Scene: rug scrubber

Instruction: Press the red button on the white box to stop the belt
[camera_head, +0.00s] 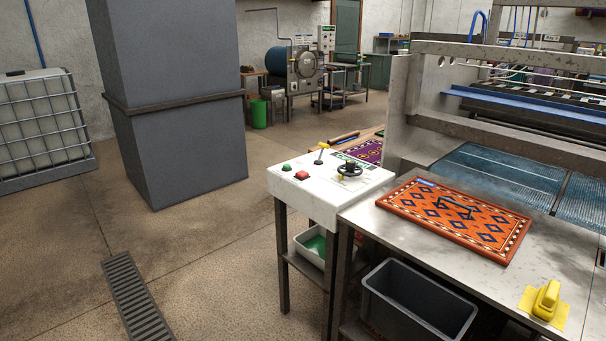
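The white box (323,204) stands on dark legs in the middle of the head view, at the left end of the metal table. The red button (302,175) is on its top near the front left. A green button (286,167) sits to the left of it. Neither of my grippers is in view.
An orange patterned rug (455,217) lies on the metal table (390,240), with a yellow-handled tool (546,300) at its front right. A grey bin (417,305) is below. A large grey column (170,100) stands at left. The floor left of the box is open around a drain grate (137,297).

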